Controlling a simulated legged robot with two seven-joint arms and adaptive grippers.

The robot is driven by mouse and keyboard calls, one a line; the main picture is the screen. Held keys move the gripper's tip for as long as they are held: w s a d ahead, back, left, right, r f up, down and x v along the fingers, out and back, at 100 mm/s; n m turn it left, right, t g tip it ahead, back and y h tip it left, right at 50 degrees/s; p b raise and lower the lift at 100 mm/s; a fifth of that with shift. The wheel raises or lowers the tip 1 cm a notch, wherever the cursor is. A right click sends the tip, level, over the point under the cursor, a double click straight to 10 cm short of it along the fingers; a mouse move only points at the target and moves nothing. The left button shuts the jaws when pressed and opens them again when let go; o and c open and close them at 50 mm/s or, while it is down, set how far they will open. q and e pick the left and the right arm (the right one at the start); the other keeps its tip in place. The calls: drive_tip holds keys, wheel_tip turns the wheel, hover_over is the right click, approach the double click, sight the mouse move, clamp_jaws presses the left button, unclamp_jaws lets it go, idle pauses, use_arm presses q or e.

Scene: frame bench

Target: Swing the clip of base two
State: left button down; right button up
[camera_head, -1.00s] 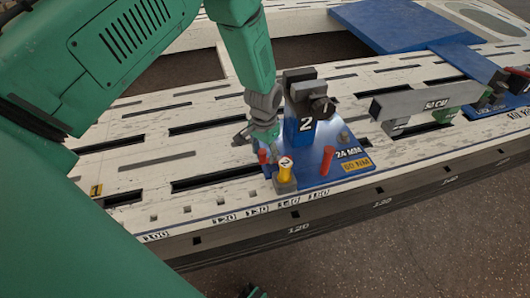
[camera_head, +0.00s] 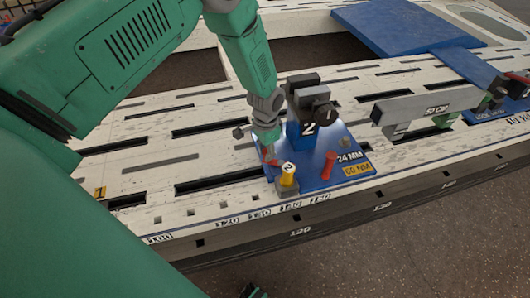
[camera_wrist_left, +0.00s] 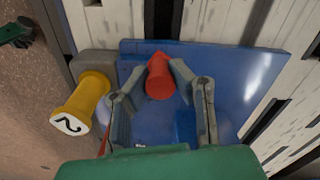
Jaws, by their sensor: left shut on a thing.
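Base two is a blue plate (camera_head: 330,172) on the bench with a blue block marked 2 (camera_head: 303,134). A dark grey clip (camera_head: 304,84) sits on top of the block. A yellow knob marked 2 (camera_head: 287,174) stands at the plate's front left corner; it also shows in the left wrist view (camera_wrist_left: 80,104). My left gripper (camera_head: 268,153) is low over the plate's left side. In the left wrist view its fingers (camera_wrist_left: 158,80) are shut on a red peg (camera_wrist_left: 160,82). A second red peg (camera_head: 328,165) stands free to the right.
The white slotted bench (camera_head: 150,178) has a front edge close by. A grey bar marked 50 cm (camera_head: 425,104) spans supports to the right. A blue panel (camera_head: 405,30) lies behind. A dark green part (camera_head: 252,292), perhaps of my right arm, shows at the bottom edge.

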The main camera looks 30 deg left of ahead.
use_arm(q)
drive_tip(key=m, duration=0.1)
drive_tip(key=w+m, duration=0.1)
drive_tip(key=m, duration=0.1)
drive_tip(key=shift+w+r+p, duration=0.15)
drive_tip(key=shift+w+p, duration=0.1)
drive_tip(key=shift+p, duration=0.05)
drive_tip(key=w+m, duration=0.1)
drive_tip(key=m, duration=0.1)
drive_tip(key=shift+m, duration=0.4)
drive_tip(key=shift+w+d+m, duration=0.2)
drive_tip(key=shift+w+m, duration=0.3)
drive_tip(key=shift+m, duration=0.7)
drive_tip(key=shift+w+d+m, duration=0.15)
drive_tip(key=shift+w+m, duration=0.1)
drive_tip(key=shift+m, duration=0.55)
drive_tip(key=shift+w+d+m, duration=0.15)
drive_tip(key=shift+w+m, duration=0.1)
drive_tip(key=shift+m, duration=0.55)
drive_tip(key=c, duration=1.3)
unclamp_jaws()
